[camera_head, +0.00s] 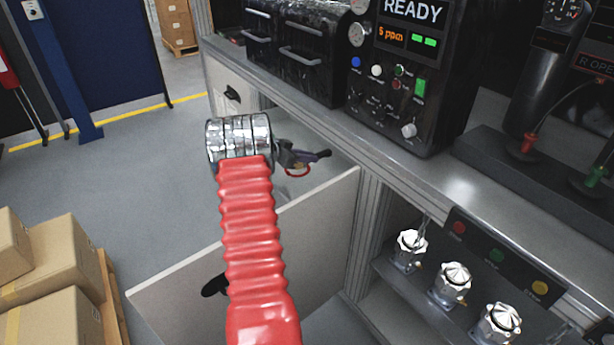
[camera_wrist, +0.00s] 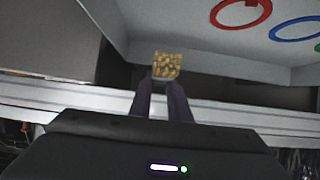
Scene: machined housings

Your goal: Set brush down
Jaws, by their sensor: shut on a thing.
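My gripper (camera_head: 318,156) hangs at the end of my arm, over the opened part of the cabinet below the counter. In the wrist view my gripper (camera_wrist: 166,82) has its two dark fingers close together, shut on the brush (camera_wrist: 167,66). The brush shows as a small square block of tan, speckled bristles at the fingertips. The rest of it is hidden by the fingers, and I cannot make it out in the head view. A pale surface past it bears a red ring (camera_wrist: 241,13) and a blue ring (camera_wrist: 300,26).
A pale panel (camera_head: 300,235) with a black handle stands out from the cabinet below my gripper. The grey counter (camera_head: 390,165) carries a control box (camera_head: 405,75) reading READY. Several silver knobs (camera_head: 452,283) sit on a lower shelf. Cardboard boxes (camera_head: 70,260) stand at left.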

